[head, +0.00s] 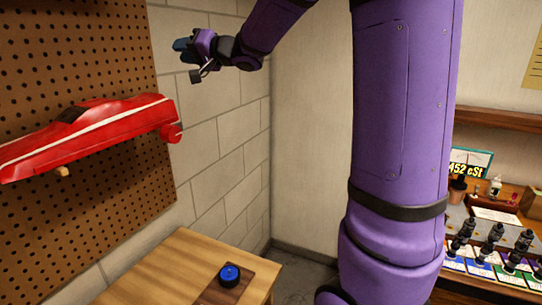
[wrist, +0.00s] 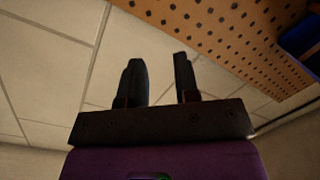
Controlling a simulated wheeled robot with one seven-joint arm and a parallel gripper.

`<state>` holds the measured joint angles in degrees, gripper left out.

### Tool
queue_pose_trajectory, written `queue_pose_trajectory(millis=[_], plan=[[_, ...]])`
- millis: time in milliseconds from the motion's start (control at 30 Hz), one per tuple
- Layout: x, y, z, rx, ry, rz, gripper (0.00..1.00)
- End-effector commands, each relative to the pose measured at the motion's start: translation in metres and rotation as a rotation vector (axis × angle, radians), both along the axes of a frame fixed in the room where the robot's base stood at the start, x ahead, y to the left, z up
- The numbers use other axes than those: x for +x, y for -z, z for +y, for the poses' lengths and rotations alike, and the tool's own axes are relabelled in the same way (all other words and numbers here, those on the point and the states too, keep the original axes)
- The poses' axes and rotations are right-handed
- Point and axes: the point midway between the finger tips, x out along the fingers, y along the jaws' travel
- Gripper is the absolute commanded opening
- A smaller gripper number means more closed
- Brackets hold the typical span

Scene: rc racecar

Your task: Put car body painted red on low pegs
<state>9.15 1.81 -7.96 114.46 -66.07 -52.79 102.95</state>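The red car body (head: 90,133) has a white stripe and a dark cockpit. In the head view it is at the left against the pegboard, with a wooden peg (head: 62,172) showing under its lower edge. Its left end is cut off by the frame. My gripper (head: 182,45) is above and to the right of the car body, apart from it, near the block wall. In the wrist view my gripper (wrist: 158,76) has its two dark fingers apart with nothing between them. The car body is not recognisable in the wrist view.
The brown pegboard (head: 140,195) hangs on the block wall (head: 215,120) and also shows in the wrist view (wrist: 225,30). A blue object (wrist: 300,36) is at that view's right edge. A wooden table (head: 165,268) holds a blue button (head: 229,274). A bench with bottles is at right.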

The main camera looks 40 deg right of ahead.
Motion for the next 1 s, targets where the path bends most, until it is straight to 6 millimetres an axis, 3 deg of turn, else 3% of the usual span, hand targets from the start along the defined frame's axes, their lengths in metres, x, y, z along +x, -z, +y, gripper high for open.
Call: queue_pose_trajectory(millis=[100, 200, 367, 467, 633, 800, 900, 1000], plan=[[-0.026, -0.015, -0.008, -0.128, 0.207, -0.036, 0.29], [-0.053, -0.015, -0.017, -0.243, 0.359, -0.008, 0.29], [-0.109, 0.003, -0.026, -0.431, 0.522, 0.128, 0.29], [-0.15, 0.024, -0.025, -0.547, 0.556, 0.253, 0.29], [-0.231, 0.071, -0.011, -0.737, 0.483, 0.497, 0.29], [-0.311, 0.119, 0.015, -0.882, 0.27, 0.699, 0.29], [-0.346, 0.138, 0.029, -0.936, 0.138, 0.769, 0.29], [-0.369, 0.15, 0.039, -0.966, 0.043, 0.806, 0.29]])
